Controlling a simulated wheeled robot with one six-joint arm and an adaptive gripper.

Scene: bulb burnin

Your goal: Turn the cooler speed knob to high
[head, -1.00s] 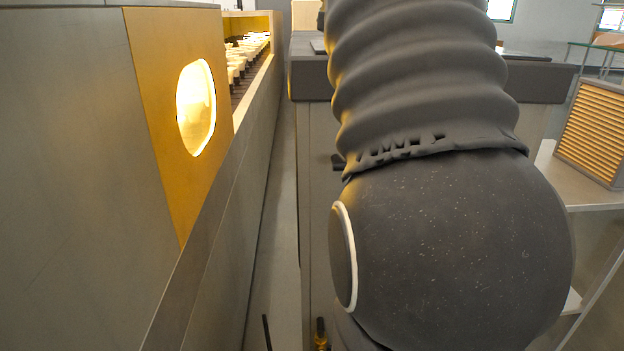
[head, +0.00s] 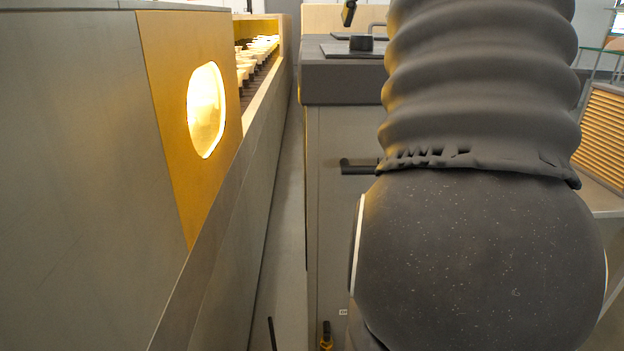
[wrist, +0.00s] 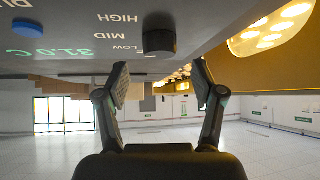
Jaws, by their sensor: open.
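The cooler speed knob (wrist: 158,36) is a dark, round knob on a grey panel at the top of the wrist view. The words HIGH, MID and LOW (wrist: 121,34) are printed to its left. I cannot tell which word the knob points at. My gripper (wrist: 161,80) is open and empty in the wrist view. Its two fingers are spread on either side of the knob's line, with the knob beyond the tips and apart from them. In the head view the gripper is hidden; only my dark arm shows.
A green temperature readout (wrist: 54,52) and a blue button (wrist: 26,28) share the panel. A glowing window (head: 206,110) is in the yellow wall at left, beside a row of bulbs (head: 256,58). A grey cabinet (head: 340,82) stands behind my arm, a slatted box (head: 603,135) at right.

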